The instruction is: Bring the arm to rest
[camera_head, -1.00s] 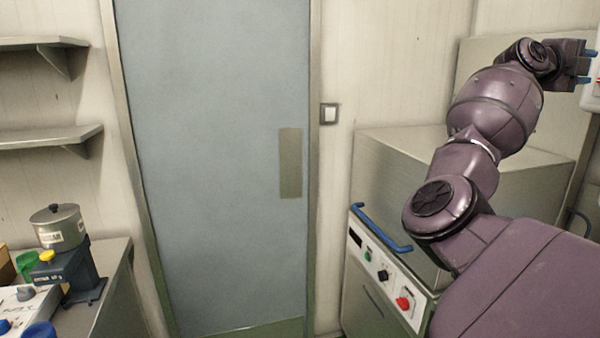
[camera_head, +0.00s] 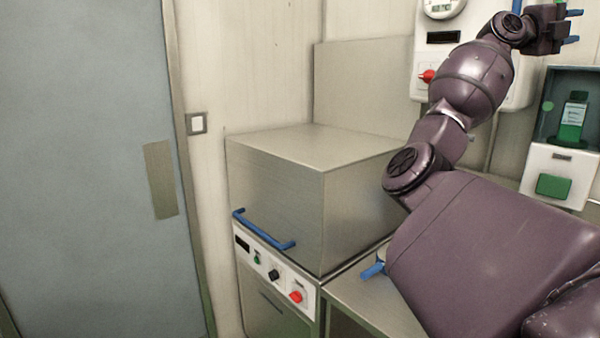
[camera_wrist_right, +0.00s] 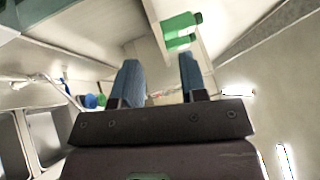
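My right arm (camera_head: 470,85) reaches up from the lower right of the head view. My right gripper (camera_head: 573,26) is raised high at the upper right, in front of the wall. In the right wrist view its two blue fingers (camera_wrist_right: 160,80) stand apart with nothing between them, so it is open and empty. My left gripper and left arm are not in the head view.
A metal kettle cabinet (camera_head: 290,185) with a blue handle (camera_head: 263,231) and a control panel (camera_head: 275,272) stands left of my arm. A wall box (camera_head: 440,60) and a green-buttoned unit (camera_head: 553,185) are near the arm. A grey door (camera_head: 85,170) is at left.

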